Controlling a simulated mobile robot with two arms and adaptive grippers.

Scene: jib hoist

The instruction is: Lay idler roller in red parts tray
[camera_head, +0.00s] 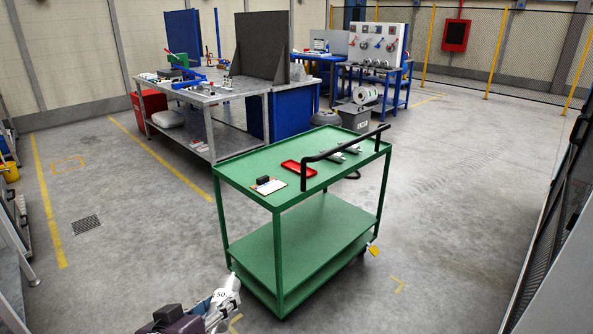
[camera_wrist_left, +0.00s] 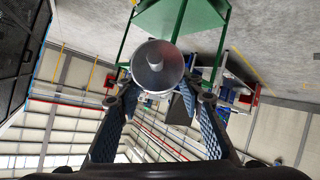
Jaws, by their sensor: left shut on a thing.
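The red parts tray (camera_head: 299,169) lies on the top shelf of the green cart (camera_head: 248,172). It looks empty. My left gripper (camera_head: 213,309) is low at the bottom of the head view, in front of and below the cart's top. It is shut on the idler roller (camera_head: 227,291), a pale grey cylinder, and holds it clear of the cart. In the left wrist view the roller (camera_wrist_left: 157,67) shows its round end with a short shaft stub, between the blue-padded fingers of the gripper (camera_wrist_left: 158,92). My right gripper is not in view.
A small black item (camera_head: 265,180) on a board lies left of the tray. Grey metal parts (camera_head: 338,156) lie right of it, near the black handle (camera_head: 346,143). A grey workbench (camera_head: 225,88) stands behind the cart. The floor left of the cart is clear.

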